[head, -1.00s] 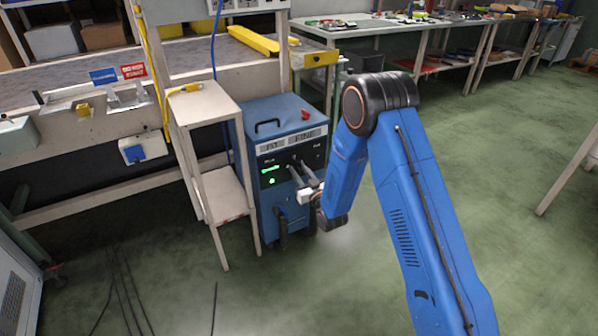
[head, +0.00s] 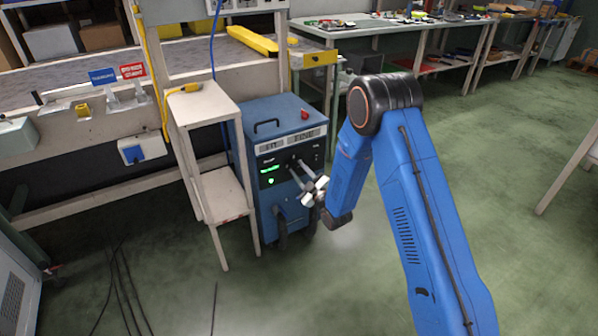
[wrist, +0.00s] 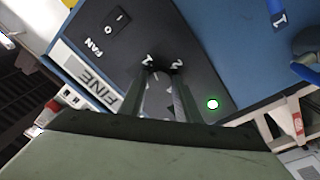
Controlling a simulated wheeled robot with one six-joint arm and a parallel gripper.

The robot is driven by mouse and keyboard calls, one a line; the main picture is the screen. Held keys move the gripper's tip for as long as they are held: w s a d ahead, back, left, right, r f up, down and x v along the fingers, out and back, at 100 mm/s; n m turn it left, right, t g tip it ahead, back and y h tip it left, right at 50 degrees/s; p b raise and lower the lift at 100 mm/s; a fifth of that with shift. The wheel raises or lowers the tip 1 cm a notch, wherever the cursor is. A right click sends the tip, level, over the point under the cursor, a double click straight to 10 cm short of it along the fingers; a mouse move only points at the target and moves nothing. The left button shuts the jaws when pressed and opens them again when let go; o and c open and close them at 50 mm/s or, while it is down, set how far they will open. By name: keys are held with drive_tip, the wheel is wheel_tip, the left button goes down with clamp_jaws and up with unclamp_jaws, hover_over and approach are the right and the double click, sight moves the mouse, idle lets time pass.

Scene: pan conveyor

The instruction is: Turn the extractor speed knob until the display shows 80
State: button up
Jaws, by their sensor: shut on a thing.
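The blue extractor unit (head: 262,111) stands on the floor with a black control panel (wrist: 195,70) on its front. The green-lit display (head: 270,168) is on the panel's left side; its digits are too small to read. My gripper (head: 297,166) reaches the panel from the right with both fingers against it. In the wrist view, my gripper (wrist: 161,72) is shut on the knob, which is mostly hidden between the fingers. White digits 1 and 2 show just past the fingertips. A green round light (wrist: 213,104) lies to their right.
A white stand (head: 222,190) with a shelf is close at the unit's left. A FAN switch (wrist: 117,21) is on the same panel. A red button (head: 305,115) sits on top of the unit. Dark hoses hang below the panel.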

drive_tip(key=shift+n, duration=0.3)
drive_tip(key=o, duration=1.1)
drive_tip(key=shift+c, duration=0.2)
drive_tip(key=v, duration=1.7)
drive_tip(key=shift+s+d, duration=0.15)
drive_tip(key=shift+r, duration=0.1)
